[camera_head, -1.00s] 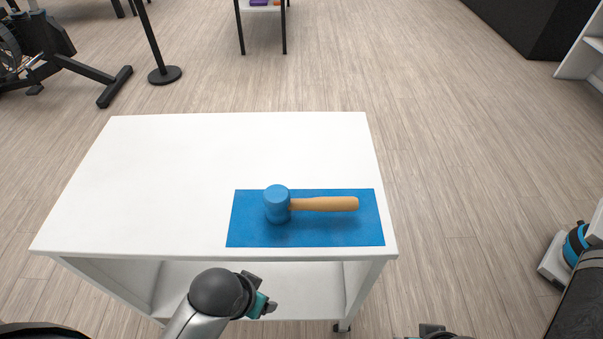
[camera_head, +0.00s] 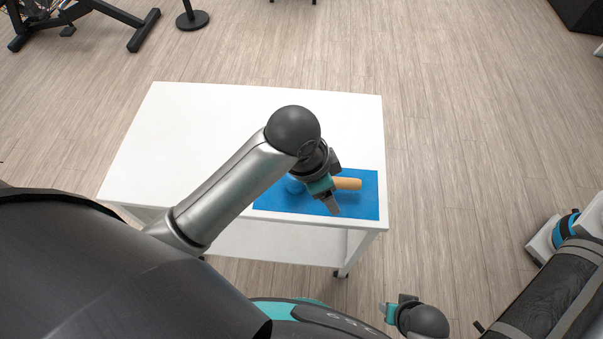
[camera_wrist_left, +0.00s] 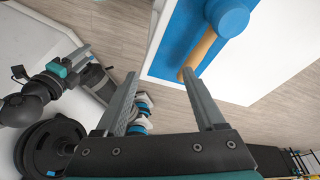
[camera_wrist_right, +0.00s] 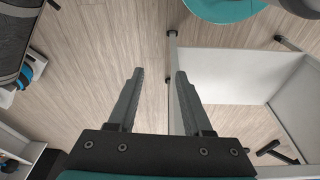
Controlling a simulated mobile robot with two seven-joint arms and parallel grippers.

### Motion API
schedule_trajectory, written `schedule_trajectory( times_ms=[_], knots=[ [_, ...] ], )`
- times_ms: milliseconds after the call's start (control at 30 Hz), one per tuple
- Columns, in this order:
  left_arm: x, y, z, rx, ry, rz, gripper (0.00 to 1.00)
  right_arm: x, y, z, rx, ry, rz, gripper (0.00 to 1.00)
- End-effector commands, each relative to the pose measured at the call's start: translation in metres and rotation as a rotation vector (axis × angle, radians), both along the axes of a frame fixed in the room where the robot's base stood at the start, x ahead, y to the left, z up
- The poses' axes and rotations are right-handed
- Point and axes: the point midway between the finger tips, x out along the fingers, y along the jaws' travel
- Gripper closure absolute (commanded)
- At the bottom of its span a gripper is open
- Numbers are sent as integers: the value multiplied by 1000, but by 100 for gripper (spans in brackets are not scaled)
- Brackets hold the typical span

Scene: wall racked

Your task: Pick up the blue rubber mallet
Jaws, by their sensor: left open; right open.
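The blue rubber mallet lies on a blue mat (camera_head: 366,208) on a white table. In the head view its wooden handle (camera_head: 348,184) shows, while my left arm and gripper hide much of its blue head. In the left wrist view the mallet's blue head (camera_wrist_left: 229,18) is at the top and the handle (camera_wrist_left: 201,50) runs down towards the right finger. My left gripper (camera_head: 333,206) is open and empty over the mat; the right fingertip overlaps the handle's end in the left wrist view (camera_wrist_left: 160,77), contact unclear. My right gripper (camera_head: 386,311) is open and empty, low beside the table (camera_wrist_right: 158,74).
The white table (camera_head: 220,120) is bare beyond the mat and has a lower shelf (camera_head: 285,240). Exercise equipment (camera_head: 95,20) and a black post base (camera_head: 192,20) stand on the floor behind. A blue and white object (camera_head: 562,228) is at the right. Floor between is clear.

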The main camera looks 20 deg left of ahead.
Motion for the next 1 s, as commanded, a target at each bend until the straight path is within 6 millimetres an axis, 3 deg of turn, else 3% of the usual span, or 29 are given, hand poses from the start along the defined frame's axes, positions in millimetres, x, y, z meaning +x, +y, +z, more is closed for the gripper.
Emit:
schedule_trajectory(
  times_ms=[200, 500, 600, 800, 1000],
  knots=[
    [30, 0, 9, 73, 21, -187, 29, -41, -6, -62, -5, 42, 8, 50],
    [67, 21, 30, 195, 77, -378, 29, -111, -18, -118, -12, 89, 19, 50],
    [76, 29, 36, 227, 96, -414, 29, -131, -22, -128, -15, 101, 22, 50],
    [84, 39, 44, 259, 118, -449, 29, -152, -26, -135, -16, 109, 25, 50],
    [84, 40, 20, 260, 125, -451, 29, -154, -27, -141, -16, 109, 26, 50]
  ],
)
